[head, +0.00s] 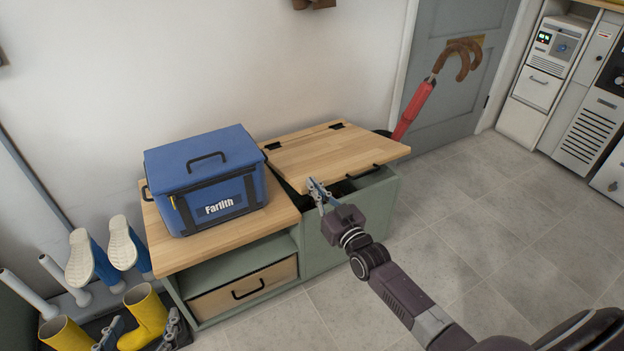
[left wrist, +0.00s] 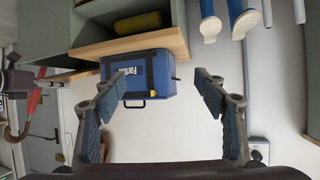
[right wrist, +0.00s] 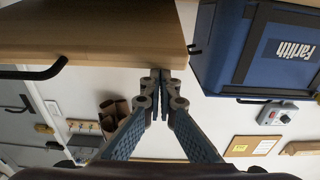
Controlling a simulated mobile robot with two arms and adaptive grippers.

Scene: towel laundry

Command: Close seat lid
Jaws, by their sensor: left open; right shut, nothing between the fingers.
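The wooden seat lid (head: 330,153) is hinged at the wall on the green bench (head: 350,225). It is raised at the front, with a dark gap beneath it and a black handle (head: 362,171) at its front edge. My right gripper (head: 315,185) is shut and empty at the lid's front left corner. In the right wrist view, its tips (right wrist: 160,75) are close to the lid's edge (right wrist: 110,52); I cannot tell whether they touch. My left gripper (left wrist: 160,76) is open and empty, low in front of the boots. Its fingertips show at the bottom left in the head view (head: 140,333).
A blue cooler bag (head: 208,180) stands on the bench's left top, beside the lid. Yellow boots (head: 147,312) and upturned blue-white boots (head: 122,245) are at the left. A red umbrella (head: 414,110) stands behind the lid's right side. The floor right of the bench is clear.

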